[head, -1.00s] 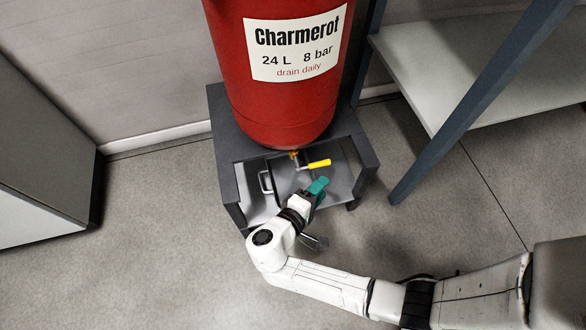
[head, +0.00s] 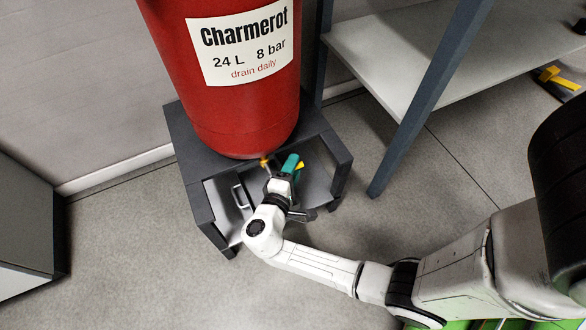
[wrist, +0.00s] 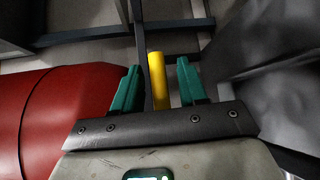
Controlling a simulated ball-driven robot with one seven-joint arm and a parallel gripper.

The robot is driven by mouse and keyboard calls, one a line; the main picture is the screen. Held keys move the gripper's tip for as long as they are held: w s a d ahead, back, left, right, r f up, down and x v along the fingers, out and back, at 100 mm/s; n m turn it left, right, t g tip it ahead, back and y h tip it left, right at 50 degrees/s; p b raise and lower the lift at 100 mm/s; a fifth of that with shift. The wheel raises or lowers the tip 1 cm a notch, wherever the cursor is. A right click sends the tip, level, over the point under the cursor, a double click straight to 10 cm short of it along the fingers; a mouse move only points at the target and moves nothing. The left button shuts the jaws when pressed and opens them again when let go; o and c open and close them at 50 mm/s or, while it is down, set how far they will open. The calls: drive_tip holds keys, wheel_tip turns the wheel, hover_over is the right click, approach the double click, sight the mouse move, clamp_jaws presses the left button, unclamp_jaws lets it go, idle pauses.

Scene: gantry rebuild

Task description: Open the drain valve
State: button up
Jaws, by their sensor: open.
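The drain valve's yellow lever (wrist: 158,82) stands between the two green fingertips of my gripper (wrist: 157,88) in the wrist view, with a gap on each side. My gripper is open around the lever. In the head view my gripper (head: 285,172) is under the front of the red tank (head: 235,110), and its green finger covers most of the lever (head: 299,166). The brass valve body (head: 265,161) shows just left of the gripper, below the tank.
A dark grey stand (head: 190,160) frames the valve on both sides. A metal handle (head: 239,197) is left of my gripper. A shelf leg (head: 400,140) stands to the right. A grey cabinet (head: 25,225) is at far left.

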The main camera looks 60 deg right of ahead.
drive_tip(key=shift+d, duration=0.2)
clamp_jaws()
idle(0.3)
